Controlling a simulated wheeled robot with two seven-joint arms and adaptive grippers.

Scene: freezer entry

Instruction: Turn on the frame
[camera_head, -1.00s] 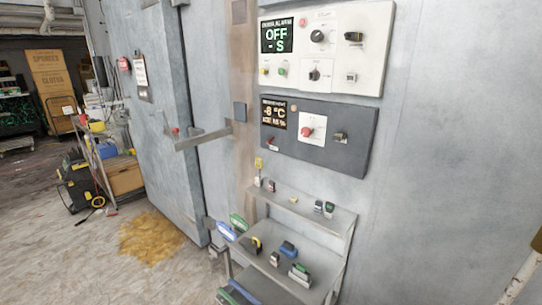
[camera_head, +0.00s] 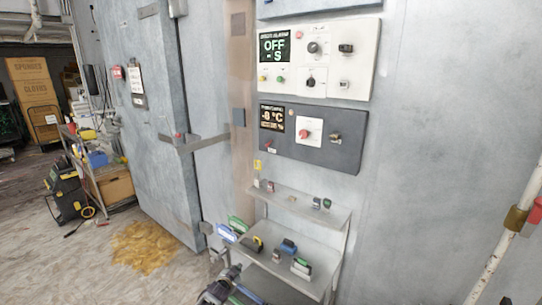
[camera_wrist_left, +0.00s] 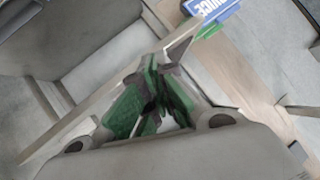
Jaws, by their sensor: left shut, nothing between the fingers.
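A white control panel (camera_head: 352,85) is on the grey wall, with a display (camera_head: 273,46) reading "OFF" and "S". It carries a black rotary knob (camera_head: 313,47), another black knob (camera_head: 310,81), small yellow and green buttons and switches. Below it, a dark panel (camera_head: 345,158) has a display (camera_head: 271,118) with a °C reading, a red knob (camera_head: 305,133) and a switch (camera_head: 334,138). No label naming the frame is legible. My left gripper (camera_head: 222,290) is low, beside the shelf and well below the panels. In the left wrist view its green-padded fingers (camera_wrist_left: 155,103) are shut and empty.
A metal shelf unit (camera_head: 338,222) with several small tools stands below the panels. A large grey door (camera_head: 160,90) with a latch bar (camera_head: 205,142) is to the left. A yellowish spill (camera_head: 145,247) lies on the floor. A pipe (camera_head: 510,235) slants at right.

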